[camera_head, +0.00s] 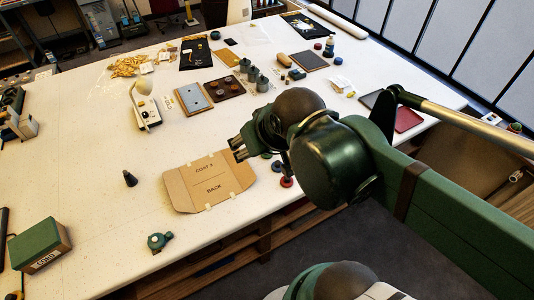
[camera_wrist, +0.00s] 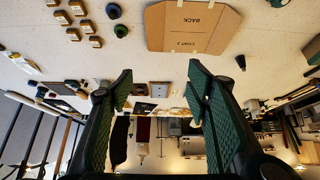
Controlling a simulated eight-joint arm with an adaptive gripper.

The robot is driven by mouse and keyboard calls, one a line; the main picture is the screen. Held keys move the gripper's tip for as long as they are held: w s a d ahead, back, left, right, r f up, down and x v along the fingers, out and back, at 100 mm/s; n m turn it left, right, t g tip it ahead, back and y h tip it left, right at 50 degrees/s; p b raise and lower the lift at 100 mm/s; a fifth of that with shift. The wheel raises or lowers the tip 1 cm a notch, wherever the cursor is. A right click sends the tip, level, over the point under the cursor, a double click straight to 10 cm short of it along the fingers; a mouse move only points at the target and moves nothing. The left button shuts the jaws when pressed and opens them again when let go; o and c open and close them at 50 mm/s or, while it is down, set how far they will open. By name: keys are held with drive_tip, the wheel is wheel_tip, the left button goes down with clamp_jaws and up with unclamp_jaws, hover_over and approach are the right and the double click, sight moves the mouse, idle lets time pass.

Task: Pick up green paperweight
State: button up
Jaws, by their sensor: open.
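My gripper (camera_head: 238,148) is open and empty, above the table by the cardboard pattern. In the wrist view its two fingers (camera_wrist: 159,82) stand wide apart with nothing between them. Several small green weight-like pieces (camera_head: 262,84) stand at the table's far middle. A separate small green object (camera_head: 158,241) lies near the front edge; it seems to show at the top of the wrist view (camera_wrist: 278,2). I cannot tell for sure which of these is the green paperweight. None touches the gripper.
The folded cardboard pattern (camera_head: 209,182) lies below my gripper, with a dark cone (camera_head: 130,179) to its left. A green box (camera_head: 40,245) stands at front left. A white device (camera_head: 146,108) and a tablet (camera_head: 194,98) lie behind. The front-left table is mostly clear.

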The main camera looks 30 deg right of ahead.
drive_tip(key=shift+w, duration=0.1)
idle(0.3)
drive_tip(key=w+d+f+m+g, duration=0.2)
drive_tip(key=w+d+f+m, duration=0.3)
drive_tip(key=w+f+m, duration=0.1)
drive_tip(key=w+d+f+m+g+b, duration=0.1)
drive_tip(key=w+d+f+m, duration=0.3)
drive_tip(key=f, duration=0.4)
drive_tip(key=w+d+f+m+g, duration=0.4)
drive_tip(key=w+d+f+m, duration=0.1)
drive_tip(key=w+f+m, duration=0.2)
drive_tip(key=shift+w+d+f+m, duration=0.3)
drive_tip(key=shift+w+f, duration=0.3)
drive_tip(key=shift+w, duration=0.15)
drive_tip(key=shift+w+d+f, duration=0.1)
drive_tip(key=shift+d+f, duration=0.1)
drive_tip(key=shift+f, duration=0.3)
drive_tip(key=shift+f, duration=0.1)
drive_tip(key=shift+f, duration=1.15)
drive_tip(key=shift+f, duration=0.2)
drive_tip(key=shift+w+f, duration=0.15)
drive_tip(key=shift+f, duration=2.25)
